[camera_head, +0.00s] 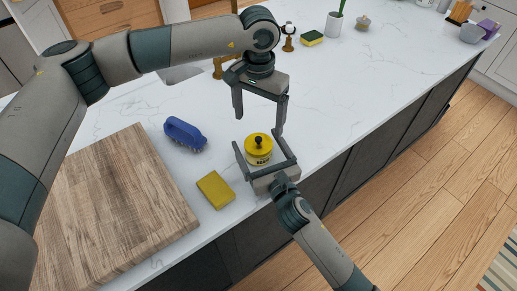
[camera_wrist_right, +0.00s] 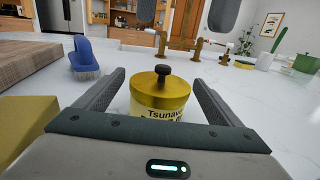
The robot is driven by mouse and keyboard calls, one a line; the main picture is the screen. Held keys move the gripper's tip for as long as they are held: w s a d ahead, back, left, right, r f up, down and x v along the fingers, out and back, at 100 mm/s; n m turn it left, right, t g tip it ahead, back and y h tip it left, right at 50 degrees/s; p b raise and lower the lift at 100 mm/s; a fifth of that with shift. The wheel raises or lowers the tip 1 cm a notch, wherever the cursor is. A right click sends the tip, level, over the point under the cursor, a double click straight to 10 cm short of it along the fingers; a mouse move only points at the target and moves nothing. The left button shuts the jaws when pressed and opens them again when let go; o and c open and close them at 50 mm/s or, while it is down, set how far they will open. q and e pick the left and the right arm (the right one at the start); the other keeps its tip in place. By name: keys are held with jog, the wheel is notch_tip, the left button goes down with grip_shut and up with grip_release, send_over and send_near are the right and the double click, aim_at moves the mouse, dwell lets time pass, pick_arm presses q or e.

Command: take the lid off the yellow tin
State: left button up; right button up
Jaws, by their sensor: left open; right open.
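The yellow tin (camera_head: 259,155) stands upright on the white counter near its front edge. Its yellow lid (camera_head: 258,141) with a dark knob is seated on top. In the right wrist view the tin (camera_wrist_right: 157,113) is straight ahead, its label partly hidden by my gripper's body, with the lid (camera_wrist_right: 160,88) on it. My right gripper (camera_head: 264,149) is low over the counter and open, with a finger on each side of the tin; I cannot tell whether they touch it. My left gripper (camera_head: 259,118) is open and empty, pointing down above and behind the tin.
A yellow sponge (camera_head: 215,190) and a blue brush (camera_head: 185,133) lie left of the tin. A wooden board (camera_head: 120,210) covers the counter's left part. A brass faucet (camera_wrist_right: 190,45) stands behind. The counter right of the tin is clear.

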jog(key=c, duration=1.5)
pick_arm(q)
jog(key=shift+o, duration=0.5)
pick_arm(e)
jog(key=shift+c, duration=0.5)
pick_arm(q)
jog(key=n, duration=0.3)
jog(key=r+n, duration=0.1)
jog(key=n, duration=0.2)
jog(key=shift+a+n, duration=0.1)
jog(key=shift+n, duration=0.2)
jog(key=r+n, duration=0.1)
jog(key=n, duration=0.5)
jog(key=r+n, duration=0.1)
jog(key=n, duration=0.5)
jog(key=r+n, duration=0.1)
jog(key=n, duration=0.5)
jog(key=shift+a+r+n, duration=0.1)
jog(key=shift+a+n, duration=0.2)
jog(key=shift+n, duration=0.1)
